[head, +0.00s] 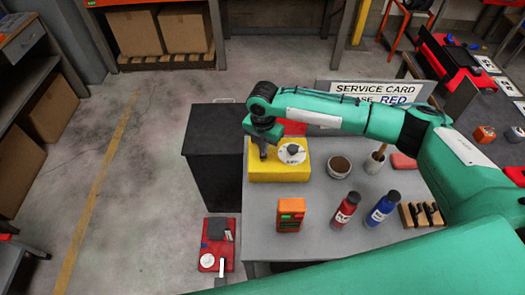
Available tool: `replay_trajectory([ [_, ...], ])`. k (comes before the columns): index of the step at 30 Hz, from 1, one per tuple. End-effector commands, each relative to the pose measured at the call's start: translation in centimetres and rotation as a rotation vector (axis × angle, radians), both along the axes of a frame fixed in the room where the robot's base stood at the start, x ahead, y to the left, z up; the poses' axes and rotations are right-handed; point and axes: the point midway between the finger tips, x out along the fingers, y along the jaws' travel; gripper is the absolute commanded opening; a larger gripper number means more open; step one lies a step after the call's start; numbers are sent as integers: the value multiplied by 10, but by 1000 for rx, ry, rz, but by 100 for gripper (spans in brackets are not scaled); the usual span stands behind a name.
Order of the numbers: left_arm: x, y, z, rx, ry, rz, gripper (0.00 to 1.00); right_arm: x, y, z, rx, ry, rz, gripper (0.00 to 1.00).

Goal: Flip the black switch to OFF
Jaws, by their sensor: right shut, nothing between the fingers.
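My right gripper (263,154) is shut and empty. It points down over the left part of a yellow box (280,174) on the grey table; I cannot tell whether it touches. A white round plate (292,152) with a dark part on it sits on the box top, just right of the fingers. I cannot make out a black switch or its position there; the gripper covers part of the box. A red unit (219,250) at the lower left carries a black block and a white disc. My left gripper is not in view.
The grey table (320,212) also holds an orange device (290,214), a brown-filled cup (339,167), a red bottle (345,209), a blue bottle (382,208) and a wooden rack (420,214). A sign (350,92) reading "SERVICE CARD", partly covered by my arm, stands behind. A black cabinet (212,150) adjoins the left.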

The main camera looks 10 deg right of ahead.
Motion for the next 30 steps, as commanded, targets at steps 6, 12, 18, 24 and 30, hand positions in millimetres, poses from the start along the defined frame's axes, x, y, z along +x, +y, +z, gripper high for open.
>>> replay_trajectory([
  [6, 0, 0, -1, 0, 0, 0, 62, 0, 0, -3, 0, 0, 0, 0],
  [12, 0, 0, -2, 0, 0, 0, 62, 0, 0, -6, 0, 0, 0, 0],
  [18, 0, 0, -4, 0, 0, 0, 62, 0, 0, -9, 0, 0, 0, 0],
  [24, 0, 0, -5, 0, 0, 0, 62, 0, 0, -12, 0, 0, 0, 0],
  [30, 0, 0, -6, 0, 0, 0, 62, 0, 0, -15, 0, 0, 0, 0],
])
